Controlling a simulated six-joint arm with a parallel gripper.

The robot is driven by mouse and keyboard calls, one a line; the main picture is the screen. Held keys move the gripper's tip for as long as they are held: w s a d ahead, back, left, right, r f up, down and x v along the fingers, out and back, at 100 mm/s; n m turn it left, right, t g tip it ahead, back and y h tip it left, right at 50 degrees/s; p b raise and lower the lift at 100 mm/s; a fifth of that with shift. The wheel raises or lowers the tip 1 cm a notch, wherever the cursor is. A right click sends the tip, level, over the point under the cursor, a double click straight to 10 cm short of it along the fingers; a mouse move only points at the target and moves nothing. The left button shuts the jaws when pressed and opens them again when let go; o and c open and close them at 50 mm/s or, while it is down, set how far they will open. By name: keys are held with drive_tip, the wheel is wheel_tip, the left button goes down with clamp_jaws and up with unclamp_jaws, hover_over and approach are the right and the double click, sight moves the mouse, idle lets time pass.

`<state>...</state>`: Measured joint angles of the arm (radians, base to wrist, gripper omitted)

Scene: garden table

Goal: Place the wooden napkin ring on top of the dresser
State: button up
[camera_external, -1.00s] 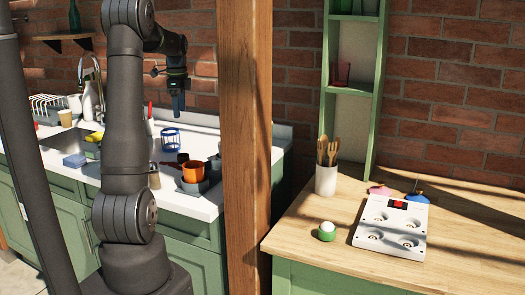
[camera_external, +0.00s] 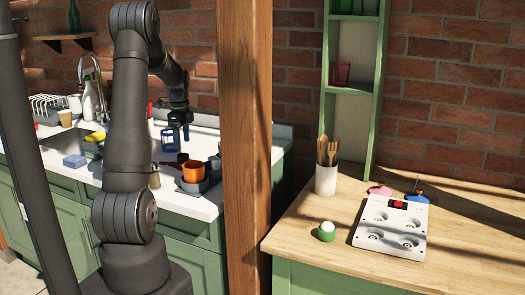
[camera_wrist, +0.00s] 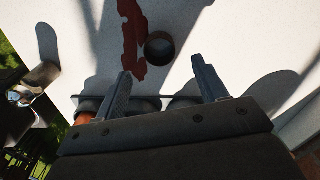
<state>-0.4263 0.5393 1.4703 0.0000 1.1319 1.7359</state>
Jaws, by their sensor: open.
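A dark brown ring (camera_wrist: 160,47), which looks like the wooden napkin ring, sits on the white counter in the wrist view, just beyond my fingertips. My gripper (camera_wrist: 161,68) is open and empty, with its fingers apart on either side of the ring's line. In the external view my gripper (camera_external: 181,132) hangs above the counter beside the blue wire holder. I cannot make out the ring clearly there. The green cabinet with a wooden top (camera_external: 300,222), apparently the dresser, stands at the right, beyond a wooden post.
An orange pot (camera_external: 194,171) stands near my gripper on the counter (camera_external: 207,205). The wooden post (camera_external: 245,150) rises between counter and dresser. On the dresser are a utensil jar (camera_external: 326,180), a white egg in a green cup (camera_external: 326,231) and a white burner-like panel (camera_external: 391,227). Its front right is clear.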

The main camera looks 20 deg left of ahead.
sight(183, 159)
wheel_tip(183, 159, down, 5)
drive_tip(key=shift+a+f, duration=0.1)
drive_tip(key=shift+c, duration=0.5)
drive_tip(key=c, duration=1)
drive_tip(key=shift+c, duration=0.2)
